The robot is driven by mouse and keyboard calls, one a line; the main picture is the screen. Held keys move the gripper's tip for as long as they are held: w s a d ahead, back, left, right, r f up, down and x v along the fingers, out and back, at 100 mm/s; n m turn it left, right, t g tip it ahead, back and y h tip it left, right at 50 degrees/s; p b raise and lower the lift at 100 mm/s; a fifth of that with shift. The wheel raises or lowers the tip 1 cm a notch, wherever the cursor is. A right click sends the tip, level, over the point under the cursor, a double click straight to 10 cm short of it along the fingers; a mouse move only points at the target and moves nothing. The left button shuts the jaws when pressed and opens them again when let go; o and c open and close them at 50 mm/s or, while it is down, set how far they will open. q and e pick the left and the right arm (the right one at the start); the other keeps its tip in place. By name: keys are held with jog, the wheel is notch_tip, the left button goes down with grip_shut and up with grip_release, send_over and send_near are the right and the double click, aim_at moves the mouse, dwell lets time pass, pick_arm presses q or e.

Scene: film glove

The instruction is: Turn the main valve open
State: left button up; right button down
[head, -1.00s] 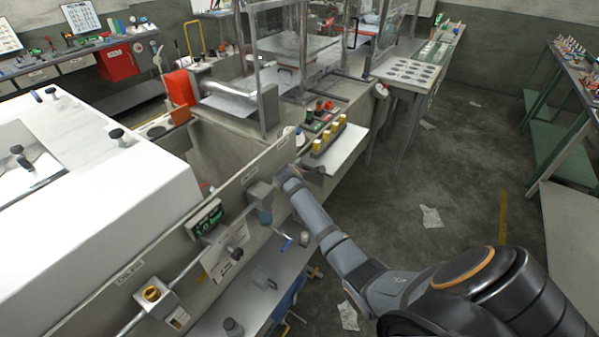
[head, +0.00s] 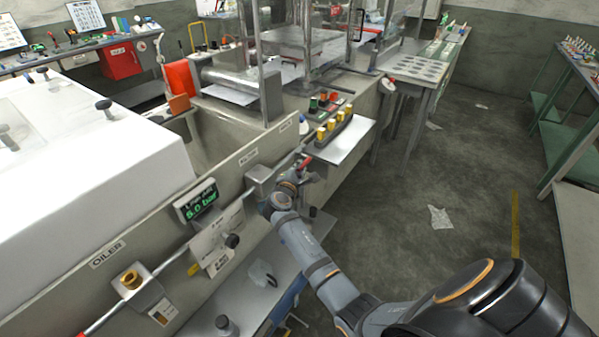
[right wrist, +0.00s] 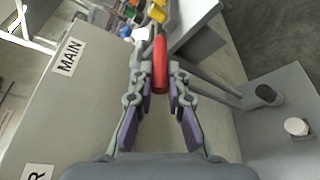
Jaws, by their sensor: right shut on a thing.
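The main valve's red lever handle (right wrist: 160,64) is between the two fingers of my right gripper (right wrist: 160,90) in the right wrist view. The gripper is shut on it. The white MAIN label (right wrist: 69,57) is on the grey panel to the left. In the head view my right gripper (head: 303,175) is at the right end of the air line, and a bit of red shows there; the valve body is mostly hidden. A green-lit line air display (head: 195,200) on the panel reads about 5.0 bar. My left gripper is not in view.
A shelf with yellow-topped parts (head: 333,127) juts out just beyond my gripper. The floor at right is open.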

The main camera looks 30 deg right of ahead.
dwell(0.3)
jog(key=c, duration=1.3)
grip_release()
jog(key=shift+c, duration=0.2)
jog(key=v, duration=0.7)
jog(key=shift+s+a, duration=0.15)
jog(key=shift+a, duration=0.05)
